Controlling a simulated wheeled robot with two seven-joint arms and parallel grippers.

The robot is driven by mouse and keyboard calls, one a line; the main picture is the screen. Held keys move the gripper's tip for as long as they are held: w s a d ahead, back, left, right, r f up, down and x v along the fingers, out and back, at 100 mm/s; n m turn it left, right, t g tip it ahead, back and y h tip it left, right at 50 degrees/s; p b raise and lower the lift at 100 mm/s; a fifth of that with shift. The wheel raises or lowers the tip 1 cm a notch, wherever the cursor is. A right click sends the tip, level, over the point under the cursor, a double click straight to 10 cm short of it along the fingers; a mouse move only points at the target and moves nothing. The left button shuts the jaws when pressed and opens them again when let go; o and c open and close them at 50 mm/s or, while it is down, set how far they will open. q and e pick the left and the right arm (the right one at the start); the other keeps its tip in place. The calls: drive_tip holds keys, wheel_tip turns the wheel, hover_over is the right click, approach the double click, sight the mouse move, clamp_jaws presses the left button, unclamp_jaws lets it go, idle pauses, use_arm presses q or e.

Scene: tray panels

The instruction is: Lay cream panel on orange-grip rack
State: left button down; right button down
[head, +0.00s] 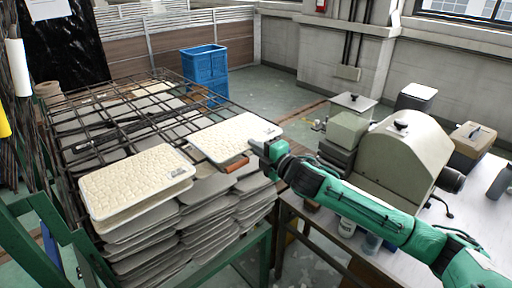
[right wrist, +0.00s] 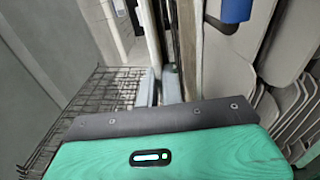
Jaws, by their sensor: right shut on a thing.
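My right gripper (head: 268,150) is shut on the near right edge of a cream panel (head: 235,136) with a pebbled face. The panel is roughly level, over the right side of a dark wire rack (head: 130,120); I cannot tell if it touches the rack. An orange grip (head: 237,164) shows just below the panel's near edge. In the right wrist view the panel (right wrist: 153,38) is seen edge-on between the fingers (right wrist: 171,88). Another cream panel (head: 135,178) lies at the front left on a stack. My left gripper is not in view.
Several grey trays (head: 205,205) are stacked under the rack on a green-framed table (head: 250,252). A blue crate (head: 203,64) stands behind. A bench with a rounded machine (head: 405,150) is at right. A blue grip (right wrist: 237,10) shows in the right wrist view.

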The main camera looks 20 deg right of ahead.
drive_tip(key=c, duration=1.5)
unclamp_jaws()
drive_tip(key=shift+f, duration=0.4)
drive_tip(key=b+v, duration=0.1)
drive_tip(key=v, duration=0.6)
idle(0.8)
idle(0.4)
